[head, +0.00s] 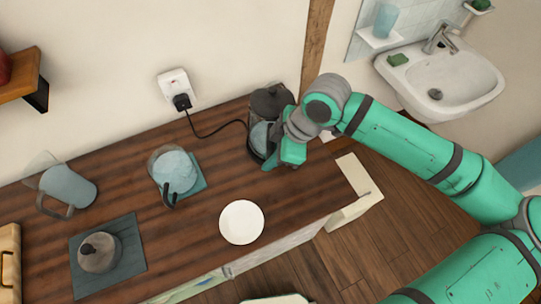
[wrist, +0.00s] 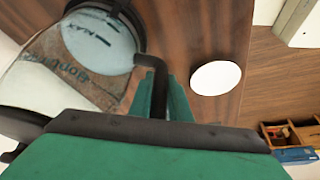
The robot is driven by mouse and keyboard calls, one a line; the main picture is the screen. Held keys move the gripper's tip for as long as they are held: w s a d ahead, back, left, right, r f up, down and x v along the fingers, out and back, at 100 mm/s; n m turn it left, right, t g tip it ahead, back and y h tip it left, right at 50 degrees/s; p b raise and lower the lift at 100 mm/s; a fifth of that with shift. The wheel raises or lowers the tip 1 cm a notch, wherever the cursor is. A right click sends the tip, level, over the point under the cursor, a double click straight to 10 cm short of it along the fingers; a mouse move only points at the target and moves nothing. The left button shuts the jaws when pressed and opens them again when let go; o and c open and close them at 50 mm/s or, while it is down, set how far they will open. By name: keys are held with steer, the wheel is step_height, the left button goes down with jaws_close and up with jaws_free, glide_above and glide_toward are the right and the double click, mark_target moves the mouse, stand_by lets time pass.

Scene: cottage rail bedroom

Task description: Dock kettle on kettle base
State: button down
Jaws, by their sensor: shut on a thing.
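The kettle (head: 262,135) is a clear glass vessel with a dark lid, at the right end of the wooden counter in the head view. My gripper (head: 284,155) is at its right side, shut on its black handle (wrist: 158,92). The wrist view shows the glass body (wrist: 45,85) with bluish water and a MAX mark. The kettle base is not clearly visible; a black cord runs from the wall socket to behind the kettle. I cannot tell whether the kettle is seated on the base or just above it.
A glass jug (head: 174,170) on a teal mat, a water pitcher (head: 68,187) and a grey lidded pot (head: 99,253) on a dark mat stand left. A white disc (head: 241,222) lies near the front edge. The socket (head: 174,87) is on the wall; a sink (head: 440,80) is right.

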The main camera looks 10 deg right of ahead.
steer(key=shift+f, duration=0.4)
steer(key=c, duration=1.9)
jaws_free()
steer(key=v, duration=1.1)
steer(key=shift+f, duration=0.1)
